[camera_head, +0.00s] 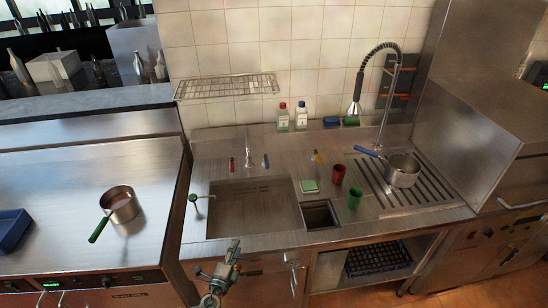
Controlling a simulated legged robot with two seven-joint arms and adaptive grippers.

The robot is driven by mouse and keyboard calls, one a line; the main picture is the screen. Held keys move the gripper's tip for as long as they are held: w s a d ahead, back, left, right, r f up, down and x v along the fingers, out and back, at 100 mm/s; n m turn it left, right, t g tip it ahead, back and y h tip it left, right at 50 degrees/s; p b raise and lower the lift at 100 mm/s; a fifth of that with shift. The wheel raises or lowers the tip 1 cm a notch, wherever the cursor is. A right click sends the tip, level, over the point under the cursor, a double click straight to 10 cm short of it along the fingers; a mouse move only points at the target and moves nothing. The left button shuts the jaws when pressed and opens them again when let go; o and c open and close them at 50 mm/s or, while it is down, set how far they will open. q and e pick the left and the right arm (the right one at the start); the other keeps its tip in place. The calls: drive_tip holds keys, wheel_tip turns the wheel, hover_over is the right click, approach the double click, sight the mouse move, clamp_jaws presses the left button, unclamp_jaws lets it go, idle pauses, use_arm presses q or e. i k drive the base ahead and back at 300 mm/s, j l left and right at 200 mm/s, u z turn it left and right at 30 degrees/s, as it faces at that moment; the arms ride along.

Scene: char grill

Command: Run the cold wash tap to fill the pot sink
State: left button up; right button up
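The pot sink (252,212) is a wide steel basin in the counter at centre left. I see no water in it, though its bottom is dim. Behind it stands a small steel spout (247,156). A red-marked tap (231,164) is on the spout's left and a blue-marked tap (266,161) on its right; their exact positions are too small to tell. My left gripper (232,252) is low in front of the sink, apart from the taps. Its fingers are too small to read. I cannot make out my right gripper.
A green-knobbed lever (194,198) stands at the sink's left edge. Right of the sink are a small square basin (320,214), red (338,173) and green (355,198) cups, and a pot (402,171). A wire rack (227,87) hangs above; bottles (301,115) stand behind.

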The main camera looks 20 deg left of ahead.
sight(266, 163)
drive_tip(key=i+j, duration=0.1)
drive_tip(key=i, duration=0.95)
